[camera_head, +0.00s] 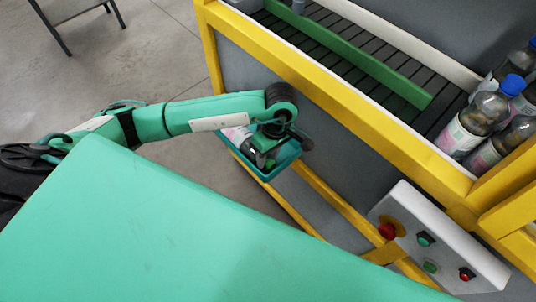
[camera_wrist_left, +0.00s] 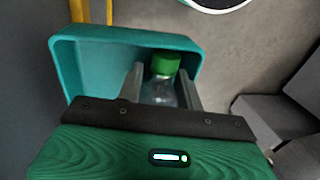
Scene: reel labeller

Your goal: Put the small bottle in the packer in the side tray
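The small bottle (camera_wrist_left: 162,92) has a green cap and a clear body in the left wrist view. It is in or just over the teal side tray (camera_wrist_left: 85,75). In the head view the pale-labelled bottle (camera_head: 238,134) shows partly under my left arm, within the outline of the side tray (camera_head: 270,174). My left gripper (camera_head: 262,158) is down at the tray, and in the wrist view its fingers (camera_wrist_left: 162,85) stand on both sides of the bottle and look closed on it. The bottle's underside contact is hidden. My right gripper is out of view.
The yellow-framed packer has a slatted bed with a green guide rail (camera_head: 350,60). Several blue-capped bottles (camera_head: 475,118) stand at its right. A white control panel (camera_head: 440,245) with red and green buttons is on its near side. Open floor (camera_head: 150,60) lies to the left.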

